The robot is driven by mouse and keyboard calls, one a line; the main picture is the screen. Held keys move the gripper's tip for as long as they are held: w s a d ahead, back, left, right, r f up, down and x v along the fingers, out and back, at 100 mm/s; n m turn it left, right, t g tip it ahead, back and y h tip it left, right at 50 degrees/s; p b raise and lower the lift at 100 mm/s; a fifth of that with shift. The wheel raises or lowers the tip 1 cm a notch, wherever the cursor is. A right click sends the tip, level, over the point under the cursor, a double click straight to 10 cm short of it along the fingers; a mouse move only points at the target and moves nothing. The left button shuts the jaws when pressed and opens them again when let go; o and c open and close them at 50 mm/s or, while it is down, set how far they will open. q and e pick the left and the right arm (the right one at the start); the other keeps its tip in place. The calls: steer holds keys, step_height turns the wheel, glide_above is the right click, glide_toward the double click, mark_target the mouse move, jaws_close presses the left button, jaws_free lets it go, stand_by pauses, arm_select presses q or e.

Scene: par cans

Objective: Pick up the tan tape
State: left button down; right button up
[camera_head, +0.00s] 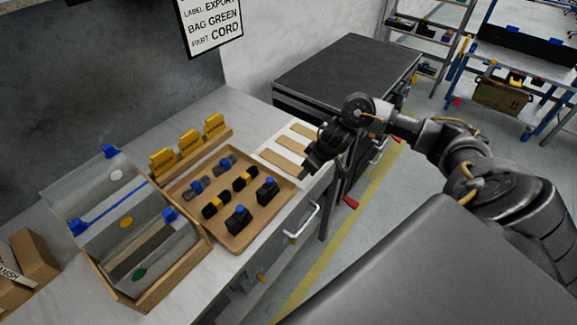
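Three flat tan strips, which look like the tan tape, lie side by side on a white sheet at the counter's right end: a near strip (280,161), a middle strip (290,145) and a far strip (304,131). My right gripper (308,168) comes in from the right, just right of the strips and by the tray's far right corner. Its fingers point down and left. I cannot tell whether they are open or shut, and I see nothing held. My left gripper is not in view.
A wooden tray (236,245) holds several black and blue parts. Behind it, a wooden rack (207,152) carries yellow cards. A wooden box (190,278) with grey, blue-clipped sleeves stands left. A dark cabinet (345,68) stands beyond the strips.

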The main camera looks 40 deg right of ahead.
steer(key=shift+x, duration=1.25)
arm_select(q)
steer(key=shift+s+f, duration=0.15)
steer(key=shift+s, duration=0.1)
arm_select(e)
steer(key=shift+d, duration=0.1)
steer(key=shift+c, duration=0.8)
steer(key=c, duration=0.9)
steer(key=shift+o, duration=0.2)
steer(key=shift+r, duration=0.1)
